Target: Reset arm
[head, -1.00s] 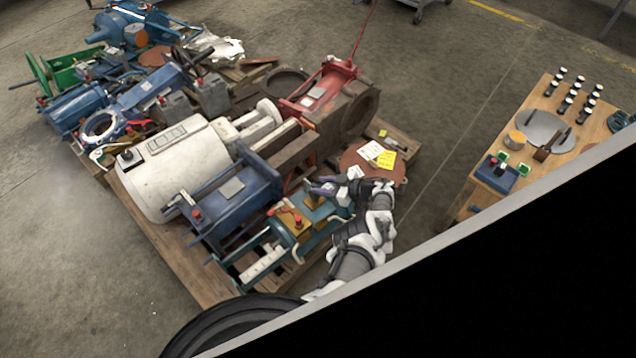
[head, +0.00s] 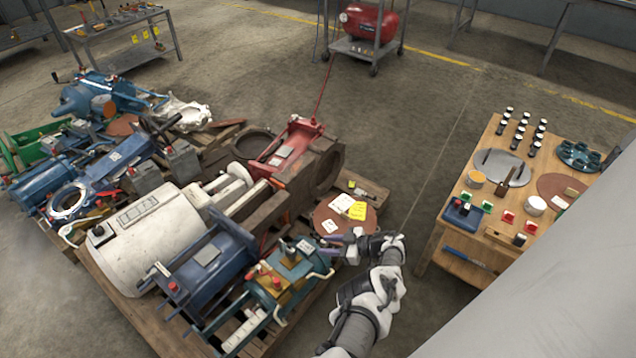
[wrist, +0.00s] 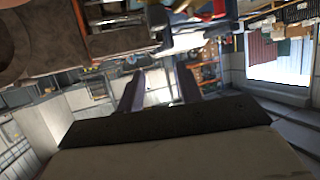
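My arm reaches up from the bottom of the head view. My gripper (head: 338,243) is at its end, pointing left, beside the teal machine part (head: 283,277) and just below the reddish-brown disc (head: 330,222) in the picture. In the wrist view my gripper (wrist: 160,88) shows two dark fingers apart, with nothing between them. It is open and empty. The height of the gripper above the parts is hard to tell.
A wooden pallet (head: 122,305) is crowded with machine parts, including a white cylinder (head: 145,240) and a red part (head: 290,150). A wooden workbench (head: 445,225) with small parts stands at the right. Bare floor (head: 420,130) lies between and behind them.

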